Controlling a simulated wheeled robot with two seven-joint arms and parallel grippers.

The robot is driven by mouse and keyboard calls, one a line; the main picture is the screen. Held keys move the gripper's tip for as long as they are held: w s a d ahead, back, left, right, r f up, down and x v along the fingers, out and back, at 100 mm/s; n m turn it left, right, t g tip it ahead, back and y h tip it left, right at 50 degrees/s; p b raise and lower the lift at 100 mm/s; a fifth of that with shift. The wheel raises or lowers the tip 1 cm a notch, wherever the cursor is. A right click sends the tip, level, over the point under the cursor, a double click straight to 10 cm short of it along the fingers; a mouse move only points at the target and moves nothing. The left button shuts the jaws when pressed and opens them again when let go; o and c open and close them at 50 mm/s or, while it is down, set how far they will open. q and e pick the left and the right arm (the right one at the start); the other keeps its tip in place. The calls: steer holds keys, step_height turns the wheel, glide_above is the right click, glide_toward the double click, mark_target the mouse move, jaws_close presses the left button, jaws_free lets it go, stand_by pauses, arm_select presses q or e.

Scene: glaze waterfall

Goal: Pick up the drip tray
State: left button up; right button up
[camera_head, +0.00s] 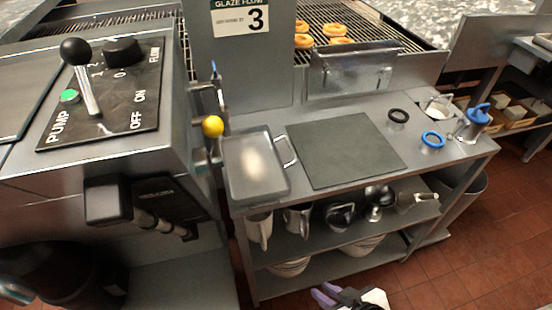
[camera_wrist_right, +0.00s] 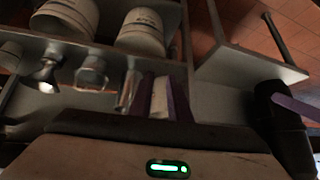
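The drip tray (camera_head: 240,190) looks like a shallow, pale metal tray with a wire handle (camera_head: 286,151) on its right side. It lies flat at the left end of the steel worktable. My right gripper (camera_head: 322,295) shows at the bottom edge of the head view, with purple finger pads, low in front of the table and well apart from the tray. In the right wrist view purple pads (camera_wrist_right: 178,98) show, and the tray is not seen. I cannot make out my left gripper.
A dark mat (camera_head: 345,150) lies right of the tray. A yellow knob (camera_head: 212,126) and the pump control box (camera_head: 100,90) stand close on the left. Shelves below hold tools and tubs (camera_wrist_right: 141,32).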

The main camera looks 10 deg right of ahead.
steer(key=d+r+g+h, duration=0.1)
steer(key=d+r+g, duration=0.15)
steer(key=r, duration=0.35)
steer(key=n+t+y, duration=0.6)
steer(key=n+t, duration=0.2)
steer(key=n, duration=1.7)
glide_toward(295, 163)
steer(key=x, duration=0.3)
steer(key=shift+w+a, duration=0.1)
steer(key=shift+a, duration=0.3)
steer(key=x, duration=0.4)
steer(key=shift+w+d+f, duration=0.1)
steer(key=shift+w+d, duration=0.15)
steer(key=shift+w+a+f, duration=0.15)
steer(key=shift+w+a, duration=0.05)
steer(key=shift+w, duration=0.1)
